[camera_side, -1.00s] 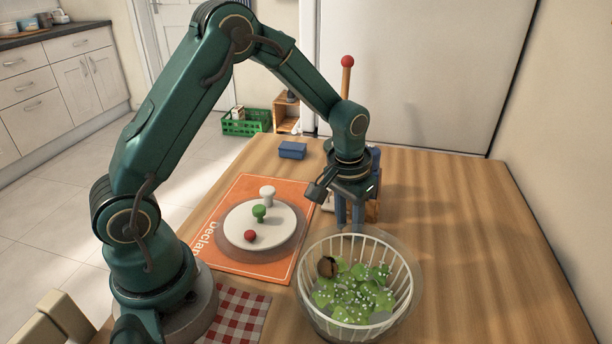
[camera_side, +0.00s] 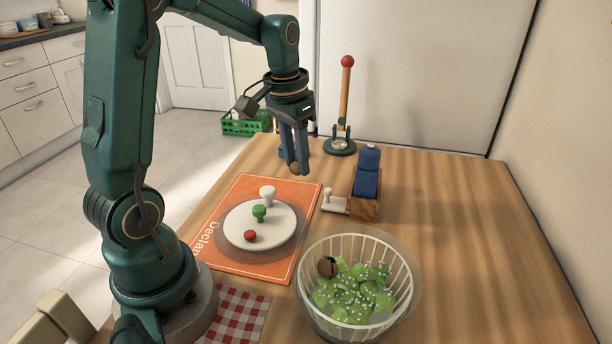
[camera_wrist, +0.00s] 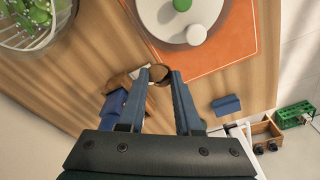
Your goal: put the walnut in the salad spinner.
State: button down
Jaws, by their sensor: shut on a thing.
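My gripper (camera_side: 297,171) is shut on a small brown roundish thing, which looks like the walnut (camera_side: 296,168), held at the fingertips above the table's far left part. In the wrist view, the walnut (camera_wrist: 159,77) shows between the fingertips (camera_wrist: 160,72). The salad spinner (camera_side: 407,285), a clear bowl with a white slatted basket, stands at the table's front, well apart from my gripper. It holds green leaves with white bits and a brown round thing (camera_side: 327,266) with a dark patch. Part of the spinner (camera_wrist: 66,22) shows at the wrist view's upper left.
An orange mat (camera_side: 222,258) bears a round white board (camera_side: 232,233) with white, green and red pegs or knobs. A wooden block with a blue top (camera_side: 367,181) stands behind the spinner. A red-topped wooden post (camera_side: 345,90) stands at the back. The table's right side is clear.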

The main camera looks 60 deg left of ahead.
jog(key=shift+s+r+m, duration=0.15)
jog(key=shift+s+m, duration=0.2)
jog(key=shift+m, duration=0.45)
jog(key=shift+s+d+r+m, duration=0.2)
jog(key=shift+d+m, duration=0.05)
jog(key=shift+m, duration=0.65)
jog(key=s+d+r+m+g+h, duration=0.15)
jog(key=d+r+m, duration=0.45)
jog(key=d+m, duration=0.7)
jog(key=shift+m+t, duration=0.25)
jog(key=shift+m, duration=0.15)
jog(key=d+f, duration=0.2)
jog(key=d, duration=0.1)
jog(key=d+f, duration=0.5)
jog(key=d, duration=0.2)
jog(key=shift+s+d+f, duration=0.1)
jog(key=shift+s+f, duration=0.1)
jog(key=shift+s, duration=0.2)
jog(key=shift+f, duration=2)
jog(key=shift+f, duration=0.55)
